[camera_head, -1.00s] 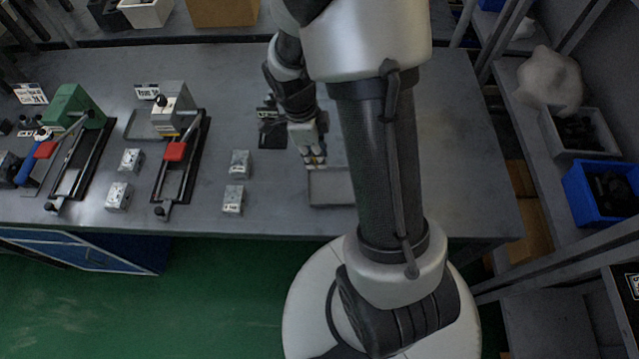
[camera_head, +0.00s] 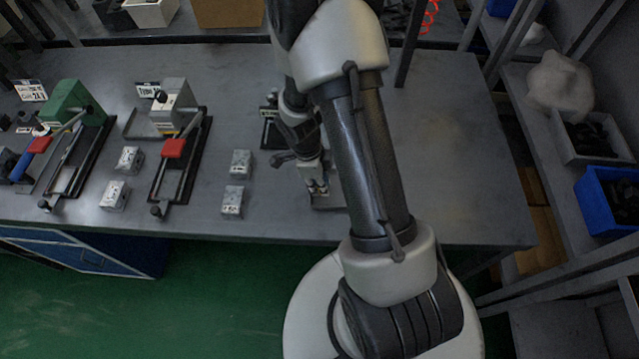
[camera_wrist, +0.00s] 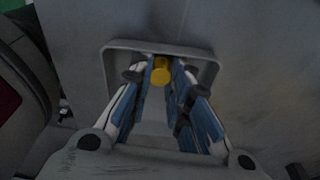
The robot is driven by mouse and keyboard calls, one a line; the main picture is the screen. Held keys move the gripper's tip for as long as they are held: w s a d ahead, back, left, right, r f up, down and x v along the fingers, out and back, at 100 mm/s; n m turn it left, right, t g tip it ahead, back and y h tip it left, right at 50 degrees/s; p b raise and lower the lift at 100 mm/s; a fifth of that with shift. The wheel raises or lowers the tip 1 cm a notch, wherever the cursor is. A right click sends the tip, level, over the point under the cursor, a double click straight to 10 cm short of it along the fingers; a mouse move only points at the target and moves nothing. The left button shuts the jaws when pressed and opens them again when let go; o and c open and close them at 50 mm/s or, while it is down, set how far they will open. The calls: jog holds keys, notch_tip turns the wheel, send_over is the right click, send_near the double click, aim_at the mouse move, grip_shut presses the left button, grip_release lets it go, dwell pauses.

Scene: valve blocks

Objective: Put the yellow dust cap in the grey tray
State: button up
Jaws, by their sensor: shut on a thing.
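The yellow dust cap (camera_wrist: 161,72) is between the fingertips of my gripper (camera_wrist: 160,82) in the wrist view. My gripper is shut on it. The grey tray (camera_wrist: 207,62) lies around and beneath the fingertips in that view, its far rim just beyond the cap. In the head view my gripper (camera_head: 317,190) is over the tray (camera_head: 329,203), which is mostly hidden behind my arm. The cap cannot be made out there. I cannot tell whether the cap touches the tray floor.
Several metal valve blocks (camera_head: 240,163) stand on the grey table (camera_head: 450,150) to the left of my gripper. Two clamp fixtures with red handles (camera_head: 173,148) stand further left. A blue bin (camera_head: 610,195) is on the right shelf. The table right of my arm is clear.

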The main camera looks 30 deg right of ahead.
jog(key=shift+f+b, duration=0.2)
jog(key=shift+b, duration=0.1)
jog(key=o, duration=0.7)
jog(key=shift+r, duration=0.1)
jog(key=a+r+n+t+p, duration=0.1)
jog(key=a+r+n+p, duration=0.15)
jog(key=r, duration=0.85)
jog(key=a+r+n+t+p, duration=0.15)
jog(key=r+n, duration=0.25)
jog(key=r, duration=0.7)
jog(key=shift+s+a+r+n+t+y, duration=0.25)
jog(key=shift+s+a+r+n+t, duration=0.55)
jog(key=shift+s+r+n, duration=2)
jog(key=shift+s+a+r+n+t+y, duration=0.3)
jog(key=shift+s+a+r+n, duration=1.35)
jog(key=shift+n, duration=1.9)
jog(key=shift+s+a+r+n+t+y, duration=0.25)
jog(key=shift+s+a+r+n+t, duration=0.4)
jog(key=shift+s+r+n, duration=2.15)
